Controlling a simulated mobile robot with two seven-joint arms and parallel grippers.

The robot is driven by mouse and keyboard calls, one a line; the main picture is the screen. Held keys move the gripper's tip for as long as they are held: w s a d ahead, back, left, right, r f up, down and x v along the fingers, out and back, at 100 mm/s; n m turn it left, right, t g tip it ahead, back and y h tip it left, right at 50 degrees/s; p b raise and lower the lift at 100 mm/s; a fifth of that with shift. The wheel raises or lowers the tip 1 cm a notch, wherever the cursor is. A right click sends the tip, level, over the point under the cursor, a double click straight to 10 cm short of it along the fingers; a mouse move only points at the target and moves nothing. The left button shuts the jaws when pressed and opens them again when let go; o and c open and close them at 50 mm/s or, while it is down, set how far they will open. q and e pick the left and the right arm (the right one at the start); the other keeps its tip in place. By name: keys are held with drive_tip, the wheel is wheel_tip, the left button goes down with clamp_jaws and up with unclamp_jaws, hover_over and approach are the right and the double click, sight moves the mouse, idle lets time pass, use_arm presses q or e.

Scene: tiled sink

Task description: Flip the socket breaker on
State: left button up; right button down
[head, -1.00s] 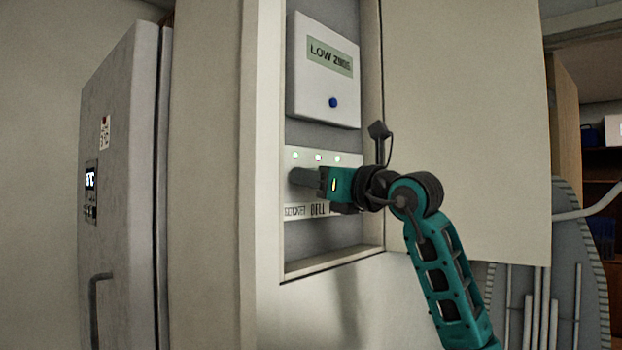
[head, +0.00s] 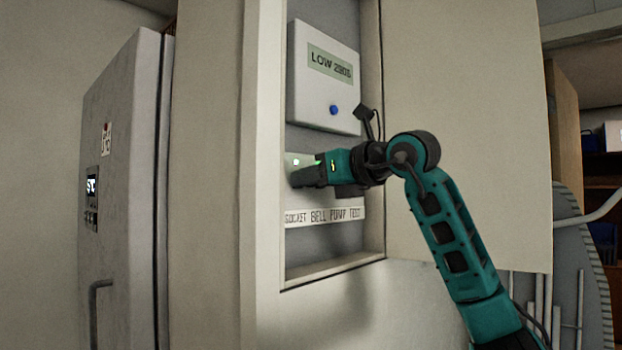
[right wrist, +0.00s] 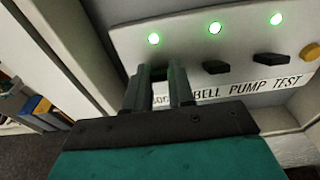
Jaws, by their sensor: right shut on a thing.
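The breaker panel (head: 292,206) is in the open wall cabinet, with a label strip reading SOCKET, BELL, PUMP, TEST (head: 325,216). My right gripper (head: 301,177) reaches in from the right to its left end. In the right wrist view its fingers (right wrist: 160,84) are closed around the socket breaker's dark lever (right wrist: 158,73), which is mostly hidden between them. The bell lever (right wrist: 215,67) and the pump lever (right wrist: 271,59) stand to the right, each under a lit green light. My left gripper is not in view.
A white meter box (head: 325,75) with a display and a blue button hangs above the panel. The cabinet door (head: 465,130) stands open at the right. A grey fridge-like unit (head: 122,190) is at the left. A yellow button (right wrist: 311,52) sits at the panel's right.

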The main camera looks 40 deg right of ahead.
drive_tip(key=c, duration=1)
unclamp_jaws()
drive_tip(key=shift+o, duration=0.2)
drive_tip(key=s+d+r+b, duration=0.1)
drive_tip(key=s+b, duration=0.1)
drive_tip(key=s, duration=1)
drive_tip(key=shift+s+r, duration=0.4)
drive_tip(key=shift+w+d, duration=0.1)
